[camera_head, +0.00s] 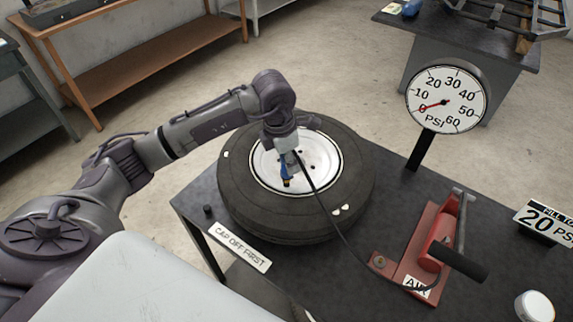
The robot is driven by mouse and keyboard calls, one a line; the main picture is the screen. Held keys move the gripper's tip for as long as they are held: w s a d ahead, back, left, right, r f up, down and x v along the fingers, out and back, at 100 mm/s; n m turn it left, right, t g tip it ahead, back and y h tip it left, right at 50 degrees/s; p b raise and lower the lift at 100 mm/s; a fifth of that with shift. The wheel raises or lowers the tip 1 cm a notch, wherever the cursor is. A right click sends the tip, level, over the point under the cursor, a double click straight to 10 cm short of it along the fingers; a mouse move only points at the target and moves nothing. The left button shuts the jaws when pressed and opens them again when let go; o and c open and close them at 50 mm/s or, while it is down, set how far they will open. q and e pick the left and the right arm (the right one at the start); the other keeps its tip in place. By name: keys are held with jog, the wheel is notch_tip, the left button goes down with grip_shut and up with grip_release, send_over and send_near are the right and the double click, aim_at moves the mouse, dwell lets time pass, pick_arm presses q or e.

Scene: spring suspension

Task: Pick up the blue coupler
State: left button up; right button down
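The blue coupler (284,166) has a yellowish tip and points downward in front of the white wheel rim (322,160). My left gripper (285,152) is over the wheel and appears closed around the coupler's upper part; its fingers are small and partly hidden. A black hose (327,212) runs from the gripper and coupler down over the tire (262,212) to the red pump (422,254). I cannot tell whether the coupler's tip touches the rim. My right gripper is out of view.
The dark table holds a small black cap (208,210), a "CAP OFF FIRST" sign (242,247), a gauge (447,98) reading about 0 PSI, a "20 PSI" sign (546,222) and a white round container (534,306). Other benches stand behind, across open floor.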

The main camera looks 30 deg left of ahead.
pick_arm(q)
grip_shut()
jog(key=shift+r, duration=0.1)
jog(key=shift+r, duration=0.25)
jog(key=r+b, duration=0.2)
jog(key=r, duration=0.1)
jog(key=shift+d+r+b, duration=0.3)
jog(key=shift+d+b, duration=0.05)
jog(key=shift+d, duration=0.05)
jog(key=s+d+r+b, duration=0.1)
jog(key=d+r, duration=0.8)
jog(key=d, duration=0.1)
jog(key=shift+d+r+b, duration=0.35)
jog(key=shift+d, duration=0.05)
jog(key=shift+s, duration=0.1)
